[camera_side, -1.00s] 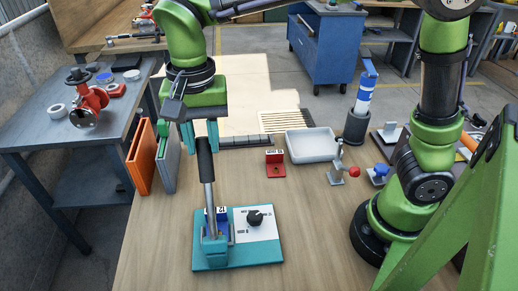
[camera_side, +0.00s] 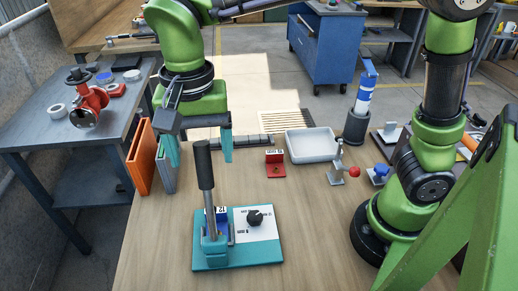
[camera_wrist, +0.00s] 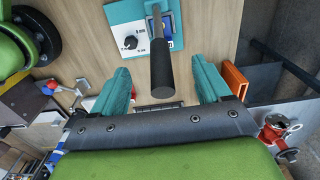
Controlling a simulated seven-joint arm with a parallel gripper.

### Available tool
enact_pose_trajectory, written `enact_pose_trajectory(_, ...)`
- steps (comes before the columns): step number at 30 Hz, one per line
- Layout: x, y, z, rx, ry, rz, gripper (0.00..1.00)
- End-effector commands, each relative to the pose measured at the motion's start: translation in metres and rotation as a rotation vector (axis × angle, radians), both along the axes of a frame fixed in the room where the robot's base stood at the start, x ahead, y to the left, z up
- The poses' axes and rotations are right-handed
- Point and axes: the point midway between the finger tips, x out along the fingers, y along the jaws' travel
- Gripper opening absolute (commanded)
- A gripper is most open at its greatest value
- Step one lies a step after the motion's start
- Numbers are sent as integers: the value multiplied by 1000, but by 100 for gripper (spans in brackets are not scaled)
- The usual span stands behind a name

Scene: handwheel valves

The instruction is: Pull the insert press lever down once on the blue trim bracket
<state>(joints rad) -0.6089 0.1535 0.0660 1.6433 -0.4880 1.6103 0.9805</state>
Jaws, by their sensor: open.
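The insert press stands on a teal base (camera_side: 210,262) at the front of the wooden table. Its lever (camera_side: 204,168), a metal rod with a black grip, stands nearly upright. A blue trim bracket (camera_side: 222,220) sits at the press, partly hidden behind the lever. A white panel with a black knob (camera_side: 255,217) is beside it. My gripper (camera_side: 200,158) is open, its teal fingers wide apart, behind the top of the lever. In the wrist view the black grip (camera_wrist: 162,72) points into the space between my fingertips (camera_wrist: 160,75), apart from both.
Orange and grey panels (camera_side: 141,160) stand upright at the left edge. A red block (camera_side: 275,163) and a pale tray (camera_side: 312,146) lie right of my gripper.

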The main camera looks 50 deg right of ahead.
Motion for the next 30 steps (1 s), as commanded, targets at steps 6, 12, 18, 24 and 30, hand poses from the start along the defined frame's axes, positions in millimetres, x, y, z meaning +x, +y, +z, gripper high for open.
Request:
enact_pose_trajectory(6, 1, 0, 10, 1, -5, 0, 77)
enact_pose_trajectory(12, 2, -1, 31, 1, -6, -1, 77)
enact_pose_trajectory(18, 1, -1, 51, 2, -5, -2, 77)
enact_pose_trajectory(24, 1, -1, 67, 1, -4, -2, 77)
enact_pose_trajectory(30, 1, -1, 71, -1, -4, -1, 77)
